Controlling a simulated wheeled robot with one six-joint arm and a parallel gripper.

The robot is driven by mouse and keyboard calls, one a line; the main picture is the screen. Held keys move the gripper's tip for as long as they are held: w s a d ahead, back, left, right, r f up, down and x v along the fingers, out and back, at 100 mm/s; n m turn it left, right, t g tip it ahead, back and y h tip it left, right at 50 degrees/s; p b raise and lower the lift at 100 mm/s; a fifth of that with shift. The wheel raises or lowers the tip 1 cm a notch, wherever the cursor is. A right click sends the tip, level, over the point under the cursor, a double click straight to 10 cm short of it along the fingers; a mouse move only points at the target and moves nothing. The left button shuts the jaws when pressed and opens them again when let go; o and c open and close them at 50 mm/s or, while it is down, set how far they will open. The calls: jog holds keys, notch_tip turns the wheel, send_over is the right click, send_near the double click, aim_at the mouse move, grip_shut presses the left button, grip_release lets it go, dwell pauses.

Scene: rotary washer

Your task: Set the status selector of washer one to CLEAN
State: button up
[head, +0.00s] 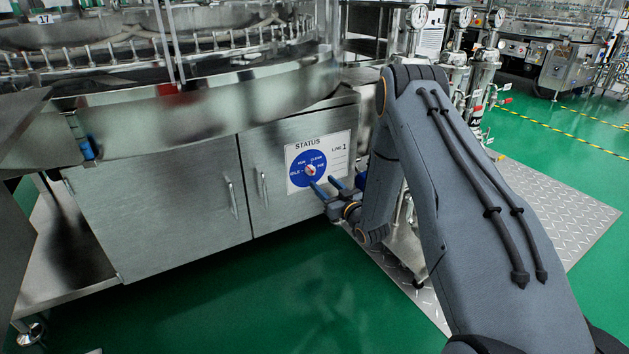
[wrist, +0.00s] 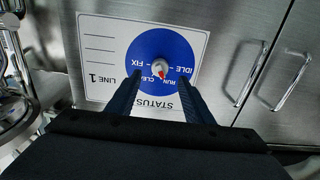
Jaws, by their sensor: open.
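The status plate (head: 338,172) is white with a blue disc and reads LINE 1. It is on a steel cabinet door in the head view and shows upside down in the wrist view (wrist: 100,60). The disc is marked IDLE, RUN, CLEAN and FIX. The selector knob (wrist: 159,66) is small and pale with a red mark, at the disc's centre; it also shows in the head view (head: 310,170). The mark seems to point toward the RUN side, though it is small. My gripper (wrist: 160,76) is open, its fingertips either side of the knob in the picture. Contact cannot be told.
Two metal door handles (head: 231,194) stand out left of the plate in the head view. Steel pipes and gauges (head: 420,18) stand behind my arm. A tread-plate platform (head: 560,210) lies at right. The green floor (head: 300,300) before the cabinet is clear.

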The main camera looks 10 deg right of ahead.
aim_at(313, 173)
jog(key=b+x, duration=0.2)
jog(key=x, duration=0.5)
jog(key=shift+b, duration=0.35)
jog(key=c, duration=1)
